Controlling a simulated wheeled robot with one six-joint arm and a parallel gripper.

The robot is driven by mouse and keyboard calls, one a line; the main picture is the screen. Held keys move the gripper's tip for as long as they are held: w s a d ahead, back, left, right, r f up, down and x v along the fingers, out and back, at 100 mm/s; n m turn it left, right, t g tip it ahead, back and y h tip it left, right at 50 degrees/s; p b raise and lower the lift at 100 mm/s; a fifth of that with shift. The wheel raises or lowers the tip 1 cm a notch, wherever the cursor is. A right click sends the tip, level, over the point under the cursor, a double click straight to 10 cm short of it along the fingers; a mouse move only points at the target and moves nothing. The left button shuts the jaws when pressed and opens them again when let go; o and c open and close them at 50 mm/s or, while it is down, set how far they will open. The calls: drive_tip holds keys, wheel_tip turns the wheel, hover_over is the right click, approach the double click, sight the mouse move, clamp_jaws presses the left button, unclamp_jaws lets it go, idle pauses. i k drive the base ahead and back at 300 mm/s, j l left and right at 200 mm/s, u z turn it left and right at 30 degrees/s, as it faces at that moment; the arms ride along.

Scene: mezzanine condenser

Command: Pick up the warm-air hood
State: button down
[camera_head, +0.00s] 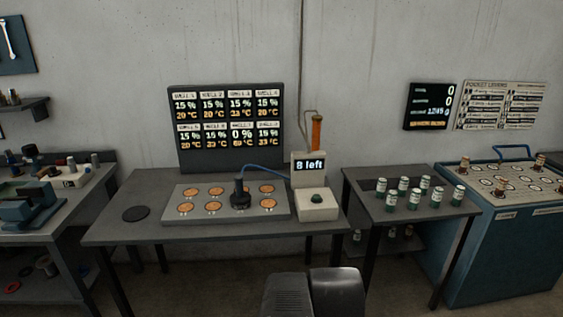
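The warm-air hood (240,196) is a small black upright piece with a wider base and a narrower top. It stands on the grey plate (278,209) on the middle table, among several round copper-coloured wells, and covers part of the plate. A blue hose (265,168) runs from it to the right, to a pale box (317,207). My gripper does not show. Dark parts at the bottom centre seem to be mine, well in front of the table and apart from the hood.
A flat black disc (136,213) lies on the table's left. A display panel (228,128) stands behind the plate. The box holds an orange tube (316,131) and a screen reading "8 left". A side table (448,205) bears several small bottles. The table's front strip is clear.

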sight(240, 199)
drive_tip(key=i+z, duration=0.1)
drive_tip(key=i, duration=0.7)
drive_tip(key=i+j+z, duration=0.1)
drive_tip(key=i, duration=0.75)
